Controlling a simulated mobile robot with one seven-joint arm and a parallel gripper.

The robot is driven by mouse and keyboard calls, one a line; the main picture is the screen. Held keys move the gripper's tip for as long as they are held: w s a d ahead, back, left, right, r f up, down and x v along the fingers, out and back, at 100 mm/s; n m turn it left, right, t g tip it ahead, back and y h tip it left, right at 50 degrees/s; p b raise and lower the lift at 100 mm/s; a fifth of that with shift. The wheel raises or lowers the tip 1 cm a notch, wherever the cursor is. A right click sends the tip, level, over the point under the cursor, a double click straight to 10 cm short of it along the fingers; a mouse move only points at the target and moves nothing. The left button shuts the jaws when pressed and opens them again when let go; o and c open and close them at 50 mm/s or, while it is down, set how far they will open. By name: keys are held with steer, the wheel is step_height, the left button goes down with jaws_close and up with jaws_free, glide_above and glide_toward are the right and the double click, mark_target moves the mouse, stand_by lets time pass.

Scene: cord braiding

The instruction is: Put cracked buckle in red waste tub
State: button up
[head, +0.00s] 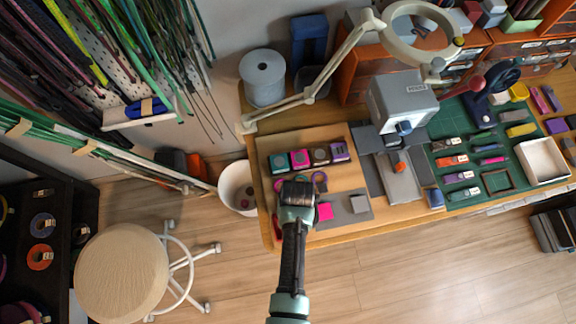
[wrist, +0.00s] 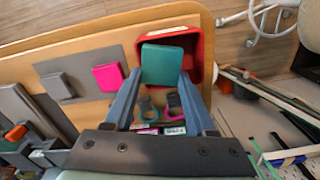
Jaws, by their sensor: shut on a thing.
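My gripper (wrist: 161,80) is shut on a teal square piece (wrist: 164,62), which I take for the buckle; no crack can be made out on it. The piece is held between the blue fingertips and appears in front of the red waste tub (wrist: 195,42) in the wrist view. The tub's rim shows around its upper and right sides. How high the piece is above the tub I cannot tell. In the head view my gripper (head: 297,196) is over the table's left front part and hides the piece. Only a sliver of the red tub (head: 276,226) shows there.
A magenta square (head: 325,211) and a grey square (head: 359,204) lie on a grey mat to the right. Several small coloured boxes (head: 300,160) stand behind. A white bin (head: 237,187) is left of the table. A lamp arm (head: 310,92) reaches over the back.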

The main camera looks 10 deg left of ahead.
steer(key=o, duration=1.4)
steer(key=shift+r, duration=0.15)
step_height(320, 180, up, 13)
steer(key=shift+f, duration=0.1)
